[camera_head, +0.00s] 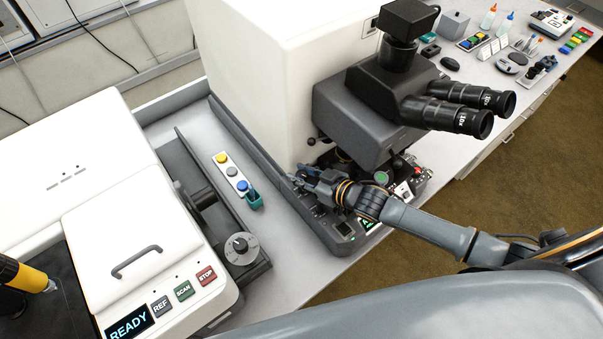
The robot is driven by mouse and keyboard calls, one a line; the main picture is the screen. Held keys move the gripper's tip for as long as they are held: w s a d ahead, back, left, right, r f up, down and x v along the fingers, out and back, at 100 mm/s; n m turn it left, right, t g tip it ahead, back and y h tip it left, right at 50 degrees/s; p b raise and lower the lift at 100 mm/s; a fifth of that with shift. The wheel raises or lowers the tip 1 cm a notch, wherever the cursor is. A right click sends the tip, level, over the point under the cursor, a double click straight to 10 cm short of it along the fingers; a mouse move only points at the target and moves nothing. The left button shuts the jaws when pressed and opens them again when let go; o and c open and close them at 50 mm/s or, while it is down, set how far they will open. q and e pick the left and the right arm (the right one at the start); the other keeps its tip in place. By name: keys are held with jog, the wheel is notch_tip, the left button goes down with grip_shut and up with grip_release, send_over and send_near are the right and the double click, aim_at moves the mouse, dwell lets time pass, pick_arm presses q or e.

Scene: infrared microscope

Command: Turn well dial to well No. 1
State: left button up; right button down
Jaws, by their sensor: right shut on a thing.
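A round grey dial (240,247) with a dark centre knob and marks around its rim sits on the dark slide unit beside the white instrument. Its marks are too small to read. My right gripper (303,180) is well to the upper right of this dial, apart from it. It is low against the front of the microscope (270,80), above its dark base. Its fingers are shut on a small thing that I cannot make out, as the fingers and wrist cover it.
The white instrument (130,240) has a lid handle (137,262), a READY display (130,325) and REF, SCAN and STOP buttons. A button strip (231,172) lies between the machines. A yellow and black part (25,277) shows at the left edge. Bottles and small items stand at the back right.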

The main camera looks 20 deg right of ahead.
jog(key=c, duration=1)
grip_release()
jog(key=shift+w, duration=0.1)
jog(key=v, duration=1.2)
